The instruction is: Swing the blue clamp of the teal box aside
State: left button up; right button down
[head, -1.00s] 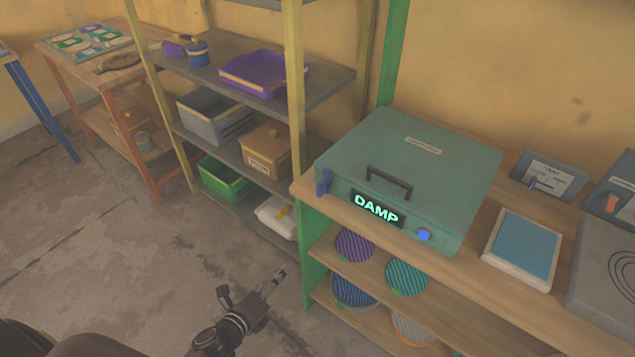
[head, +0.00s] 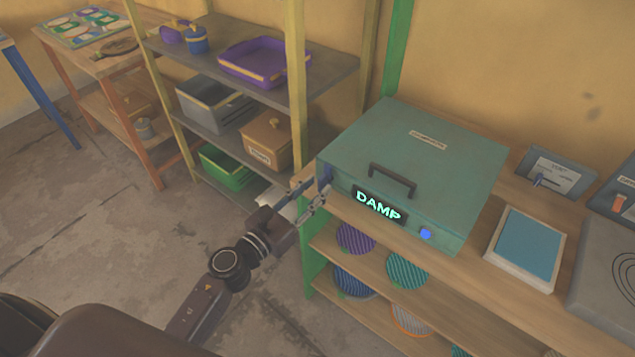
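The teal box (head: 420,160) sits closed on the wooden counter, with a dark handle (head: 392,180) and a display reading "DAMP" (head: 379,206) on its front. Its blue clamp (head: 325,177) is at the front left corner and looks upright. A blue knob (head: 425,234) is at the right of the front. My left gripper (head: 318,189) is just in front of and below the clamp, its two fingers apart. The fingertips are close to the clamp; I cannot tell whether they touch it. My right gripper is not in view.
The counter (head: 482,262) also holds a blue-topped pad (head: 527,247) and a panel with a lever (head: 551,174) on the right. Round striped pads (head: 407,271) lie on the shelves below. A shelf rack with a purple tray (head: 265,68) stands behind left. The floor at left is clear.

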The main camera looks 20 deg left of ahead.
pick_arm(q)
jog(key=shift+x, duration=0.75)
jog(key=shift+c, duration=0.7)
grip_shut()
jog(key=shift+n, duration=0.3)
jog(key=n, duration=0.4)
jog(key=shift+a+p, duration=0.1)
jog(key=shift+p, duration=0.25)
jog(key=n, duration=0.5)
jog(key=shift+p, duration=0.35)
jog(key=shift+w+a+f+n+p, duration=0.15)
jog(key=shift+n+p, duration=0.3)
jog(key=shift+n, duration=1.6)
jog(key=shift+s+f+n+p, duration=0.1)
jog(key=shift+n+p, duration=0.3)
jog(key=shift+n, duration=1.65)
